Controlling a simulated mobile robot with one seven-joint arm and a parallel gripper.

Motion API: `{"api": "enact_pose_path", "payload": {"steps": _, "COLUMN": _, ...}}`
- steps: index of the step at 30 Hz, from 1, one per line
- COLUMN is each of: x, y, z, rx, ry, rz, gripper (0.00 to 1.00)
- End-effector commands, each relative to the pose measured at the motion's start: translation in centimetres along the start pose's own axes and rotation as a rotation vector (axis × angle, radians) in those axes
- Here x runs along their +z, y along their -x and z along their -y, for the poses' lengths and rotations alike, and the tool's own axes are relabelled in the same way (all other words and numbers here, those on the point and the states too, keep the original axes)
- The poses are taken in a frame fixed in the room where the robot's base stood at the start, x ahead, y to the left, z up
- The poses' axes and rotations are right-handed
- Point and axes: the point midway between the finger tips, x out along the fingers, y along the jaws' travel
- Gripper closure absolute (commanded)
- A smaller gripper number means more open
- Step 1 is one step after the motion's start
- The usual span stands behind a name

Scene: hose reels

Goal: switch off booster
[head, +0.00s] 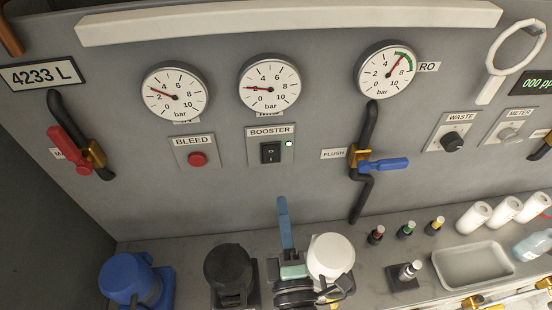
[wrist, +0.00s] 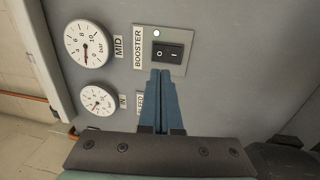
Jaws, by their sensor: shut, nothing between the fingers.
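My gripper (head: 281,199) has blue fingers, shut together and empty. In the head view the fingertips are below the switch plate. In the wrist view the fingertips (wrist: 162,72) are at the rocker's lower edge; I cannot tell whether they touch it. The fingers partly cover the BLEED label.
The red bleed button (head: 198,159) is left of the booster plate. A blue-handled flush valve (head: 384,164) and pipe stand to the right. Gauges (head: 270,85) sit above. Filter housings (head: 138,280), small bottles (head: 438,225) and a tray (head: 473,266) line the counter below.

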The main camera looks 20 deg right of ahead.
Motion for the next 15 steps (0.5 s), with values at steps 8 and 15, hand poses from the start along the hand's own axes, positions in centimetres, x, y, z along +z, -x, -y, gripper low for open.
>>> {"api": "enact_pose_path", "payload": {"steps": 8, "x": 0.0, "y": -5.1, "z": -0.4, "rx": 0.002, "ry": 0.0, "rz": 0.001, "gripper": 1.0}}
{"api": "enact_pose_path", "payload": {"steps": 15, "x": 0.1, "y": -8.8, "z": -0.3, "rx": 0.001, "ry": -0.001, "rz": 0.002, "gripper": 1.0}}
